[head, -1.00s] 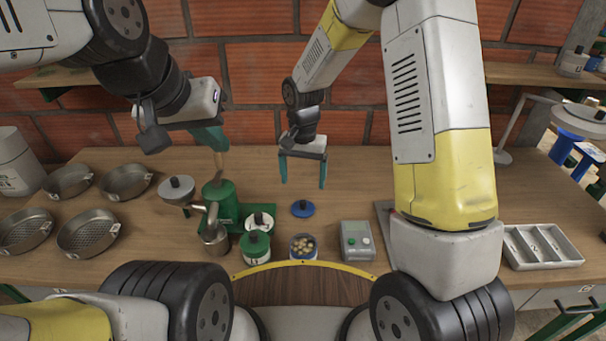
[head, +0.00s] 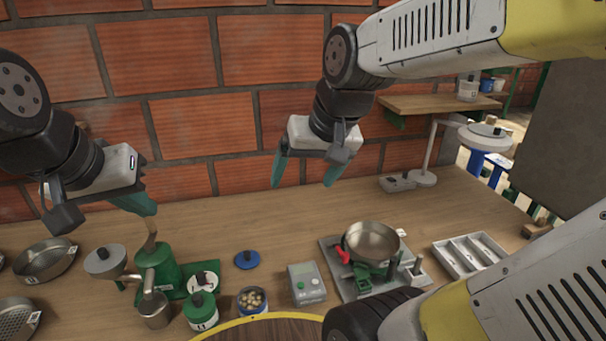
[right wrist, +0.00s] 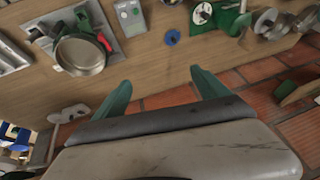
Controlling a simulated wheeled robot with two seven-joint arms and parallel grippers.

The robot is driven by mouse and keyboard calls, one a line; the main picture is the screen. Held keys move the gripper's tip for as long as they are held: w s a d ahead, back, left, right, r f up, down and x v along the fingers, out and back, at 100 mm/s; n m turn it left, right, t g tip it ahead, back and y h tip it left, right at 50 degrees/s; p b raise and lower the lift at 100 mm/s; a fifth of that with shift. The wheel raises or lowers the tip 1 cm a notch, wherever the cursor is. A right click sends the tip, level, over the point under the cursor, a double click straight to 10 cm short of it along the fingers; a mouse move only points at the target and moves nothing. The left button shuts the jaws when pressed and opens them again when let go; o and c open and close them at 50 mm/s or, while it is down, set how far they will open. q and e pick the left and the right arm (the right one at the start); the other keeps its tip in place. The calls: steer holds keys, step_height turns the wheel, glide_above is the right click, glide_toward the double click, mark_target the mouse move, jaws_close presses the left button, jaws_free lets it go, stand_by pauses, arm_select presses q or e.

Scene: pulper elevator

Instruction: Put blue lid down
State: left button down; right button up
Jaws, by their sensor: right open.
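The blue lid (head: 247,259) lies flat on the wooden table, dark knob up, behind an open blue-rimmed jar (head: 252,300) of pale beans. It also shows in the right wrist view (right wrist: 172,38), touched by nothing. My right gripper (head: 306,178) is open and empty, high above the table, behind and to the right of the lid. Its two green fingers are spread in the right wrist view (right wrist: 163,78). My left gripper (head: 143,208) is at the top of the wooden handle (head: 151,236) of the green pulper (head: 160,265); its fingers overlap, so their grip is unclear.
A green-lidded jar (head: 201,310) and a metal cup (head: 155,310) stand left of the bean jar. A grey button box (head: 306,284) and a scale-like stand with a metal pan (head: 372,243) are to the right, then a divided tray (head: 470,256). The table behind the lid is clear.

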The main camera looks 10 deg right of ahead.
steer(key=shift+n+t, duration=0.3)
steer(key=shift+t, duration=0.3)
steer(key=s, duration=0.2)
steer(key=s+d+r, duration=0.1)
steer(key=s, duration=0.1)
steer(key=shift+d, duration=0.1)
stand_by(1.4)
